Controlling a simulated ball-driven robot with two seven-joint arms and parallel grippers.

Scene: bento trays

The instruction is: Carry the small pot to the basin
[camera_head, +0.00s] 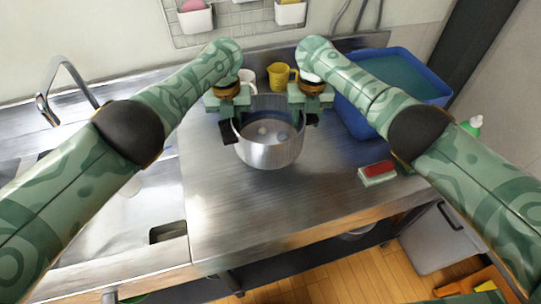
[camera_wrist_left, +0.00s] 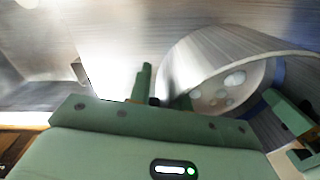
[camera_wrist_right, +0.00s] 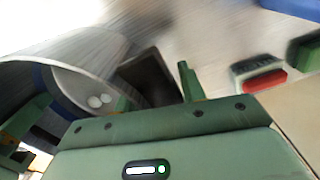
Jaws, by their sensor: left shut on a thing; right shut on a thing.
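The small pot (camera_head: 268,155), a steel pot with a few pale round shapes inside, is at the middle of the steel counter. The pot wall also shows in the left wrist view (camera_wrist_left: 195,60) and the right wrist view (camera_wrist_right: 85,50). The basin (camera_head: 352,112), a blue tub with bluish contents, stands at the right back, partly hidden behind my right arm.
A yellow mug (camera_head: 279,76) and a white mug (camera_head: 248,80) stand behind the pot. A red-topped sponge (camera_head: 378,172) lies right of it, in front of the basin. A faucet (camera_head: 65,72) and sink are at left. The counter's front is clear.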

